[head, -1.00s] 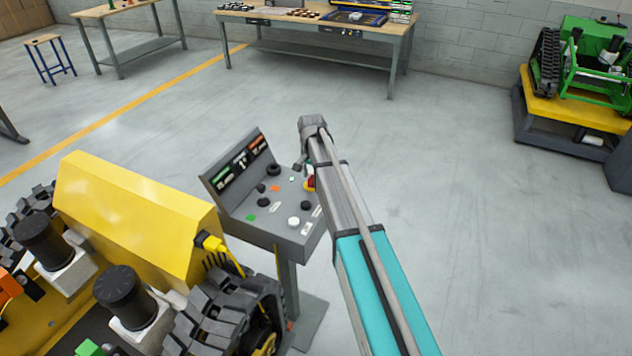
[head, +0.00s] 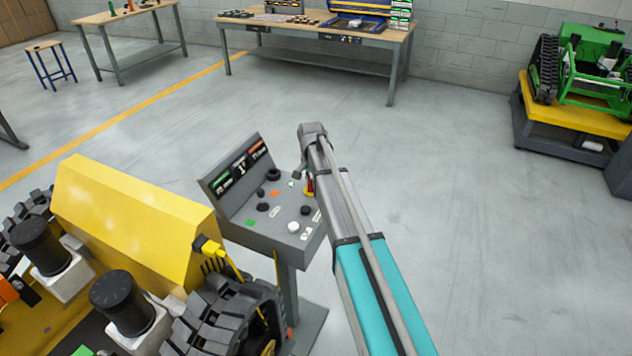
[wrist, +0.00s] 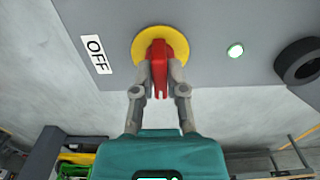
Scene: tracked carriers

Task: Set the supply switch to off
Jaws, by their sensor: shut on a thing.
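The supply switch is a red handle (wrist: 158,62) on a round yellow plate (wrist: 141,48), set in the grey control panel. A white label reading OFF (wrist: 97,55) lies to the left of it in the wrist view. My gripper (wrist: 159,84) is shut on the red handle, one finger on each side. The handle points toward my gripper rather than toward the OFF label. In the head view the red and yellow switch (head: 309,185) shows partly behind my arm at the console's right edge. My fingertips are hidden there.
The console (head: 262,232) carries several knobs and buttons and a tilted display (head: 238,170). A yellow tracked carrier (head: 135,210) stands close on the left. Floor to the right is clear.

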